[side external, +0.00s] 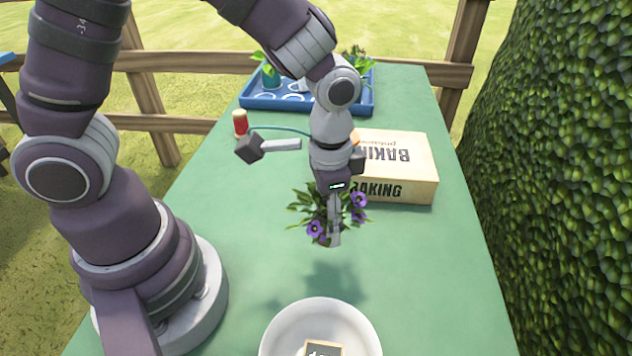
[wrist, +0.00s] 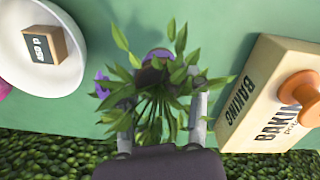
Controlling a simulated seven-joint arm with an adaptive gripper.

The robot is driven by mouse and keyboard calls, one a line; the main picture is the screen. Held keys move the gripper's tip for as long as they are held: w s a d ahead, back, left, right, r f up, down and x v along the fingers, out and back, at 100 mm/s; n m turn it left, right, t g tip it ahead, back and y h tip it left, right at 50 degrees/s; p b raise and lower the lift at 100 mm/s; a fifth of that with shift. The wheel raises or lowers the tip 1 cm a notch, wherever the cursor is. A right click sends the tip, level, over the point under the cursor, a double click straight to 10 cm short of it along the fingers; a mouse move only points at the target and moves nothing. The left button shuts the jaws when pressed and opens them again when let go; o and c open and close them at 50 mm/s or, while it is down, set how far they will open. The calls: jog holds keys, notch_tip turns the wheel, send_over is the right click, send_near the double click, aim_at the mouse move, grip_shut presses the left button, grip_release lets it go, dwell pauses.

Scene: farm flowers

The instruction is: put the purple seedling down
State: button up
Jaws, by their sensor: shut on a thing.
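The purple seedling (side external: 316,229) has green leaves and several purple flowers. My gripper (side external: 334,232) is shut on it and holds it above the green table, with its shadow on the table below. In the wrist view the seedling's leaves (wrist: 150,90) spread between the two fingers of my gripper (wrist: 160,118) and hide most of what is gripped. The lower end of the seedling is hard to make out.
A white plate (side external: 275,335) with a small labelled block (side external: 324,348) is at the front. A baking box (side external: 405,190) lies right behind the gripper. A blue tray (side external: 300,104) with plants and a red-and-cream object (side external: 240,124) are farther back. A hedge (side external: 570,150) borders the right.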

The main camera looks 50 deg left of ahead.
notch_tip(320, 180, down, 6)
jog(key=shift+r, duration=0.25)
jog(key=shift+f, duration=0.15)
jog(key=o, duration=1)
